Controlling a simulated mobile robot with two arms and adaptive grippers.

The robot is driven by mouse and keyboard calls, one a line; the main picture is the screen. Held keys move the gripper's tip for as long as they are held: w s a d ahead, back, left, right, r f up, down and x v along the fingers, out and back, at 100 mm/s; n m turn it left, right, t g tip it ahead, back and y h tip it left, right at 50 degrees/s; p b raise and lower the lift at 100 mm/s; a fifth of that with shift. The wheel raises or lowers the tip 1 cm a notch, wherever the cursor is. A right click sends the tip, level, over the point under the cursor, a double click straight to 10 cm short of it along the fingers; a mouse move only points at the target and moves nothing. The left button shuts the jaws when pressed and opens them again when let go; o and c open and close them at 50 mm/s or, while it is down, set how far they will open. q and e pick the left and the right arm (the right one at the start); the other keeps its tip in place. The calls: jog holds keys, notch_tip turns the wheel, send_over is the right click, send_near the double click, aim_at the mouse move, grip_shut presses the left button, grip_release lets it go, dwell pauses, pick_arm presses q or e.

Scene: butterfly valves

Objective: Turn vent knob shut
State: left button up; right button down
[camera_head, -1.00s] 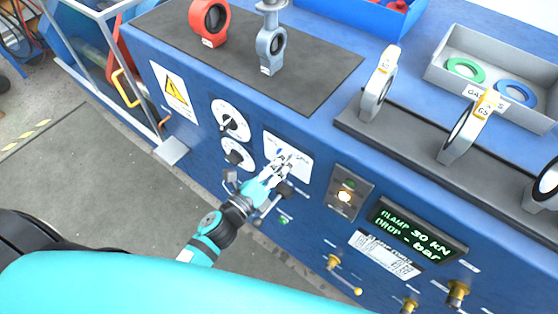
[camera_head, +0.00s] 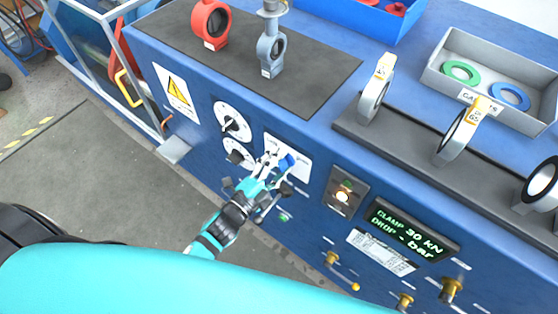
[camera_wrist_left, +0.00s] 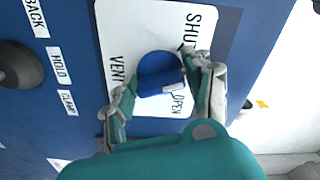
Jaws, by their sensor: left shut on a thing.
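The vent knob (camera_wrist_left: 158,72) is blue, with a raised bar and a white mark near the word OPEN. It sits on a white plate (camera_wrist_left: 125,45) lettered VENT, SHUT and OPEN. In the head view the knob (camera_head: 287,161) shows just right of my left gripper's fingers. My left gripper (camera_head: 273,161) reaches the plate from below. In the left wrist view its fingers (camera_wrist_left: 162,82) lie on both sides of the knob, shut on it; the exact contact is partly hidden. My right gripper is in neither view.
Two dials (camera_head: 232,122) sit up and left of the plate on the blue panel. A lit button box (camera_head: 345,195) and a display (camera_head: 412,230) reading "CLAMP 30 kN" are to the right. Brass valves (camera_head: 452,290) stick out lower right. Rings stand on the bench above.

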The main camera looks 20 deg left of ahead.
pick_arm(q)
jog(key=n+p, duration=0.1)
jog(key=n, duration=0.4)
jog(key=shift+f+n+p, duration=0.1)
jog(key=shift+n+p, duration=0.4)
jog(key=shift+n, duration=0.8)
jog(key=o, duration=1)
jog(key=shift+o, duration=0.2)
jog(key=shift+s, duration=0.25)
jog(key=v, duration=1.1)
jog(key=shift+s+a, duration=0.15)
jog(key=shift+s, duration=0.15)
